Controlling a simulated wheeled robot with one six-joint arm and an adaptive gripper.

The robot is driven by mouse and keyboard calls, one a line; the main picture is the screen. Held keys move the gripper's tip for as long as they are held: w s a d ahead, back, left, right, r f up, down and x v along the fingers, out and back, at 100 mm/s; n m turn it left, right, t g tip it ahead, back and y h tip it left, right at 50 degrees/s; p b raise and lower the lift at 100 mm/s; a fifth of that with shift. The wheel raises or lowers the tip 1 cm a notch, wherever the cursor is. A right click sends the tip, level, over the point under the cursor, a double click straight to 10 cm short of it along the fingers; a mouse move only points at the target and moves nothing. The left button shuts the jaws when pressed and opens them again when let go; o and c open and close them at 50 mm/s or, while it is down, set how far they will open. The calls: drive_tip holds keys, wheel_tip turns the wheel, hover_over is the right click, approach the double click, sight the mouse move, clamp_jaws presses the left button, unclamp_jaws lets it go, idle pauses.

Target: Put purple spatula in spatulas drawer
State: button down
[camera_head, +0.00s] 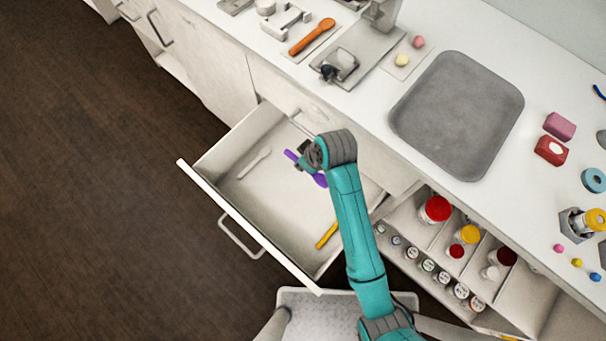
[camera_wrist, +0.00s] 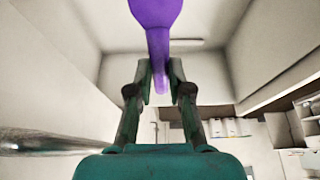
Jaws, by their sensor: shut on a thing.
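The purple spatula (camera_head: 320,180) is in my gripper (camera_head: 306,162), over the open spatulas drawer (camera_head: 270,191) in the head view. In the wrist view the purple spatula (camera_wrist: 155,14) has its wide end at the top and its handle between the fingertips of my gripper (camera_wrist: 160,80), which is shut on it. A white spatula (camera_head: 255,163) and a yellow utensil (camera_head: 327,236) lie on the drawer floor. My arm hides the drawer's right part. I cannot tell how high the purple spatula is above the floor.
The counter above holds an orange spatula (camera_head: 312,37), a grey tray (camera_head: 458,112) and a pink block (camera_head: 559,126). Shelves with several jars (camera_head: 435,209) stand right of the drawer. The drawer's middle floor is clear.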

sight(300, 187)
wheel_tip(300, 187, down, 22)
idle(0.5)
drive_tip(key=c, duration=1.1)
unclamp_jaws()
drive_tip(key=v, duration=1.2)
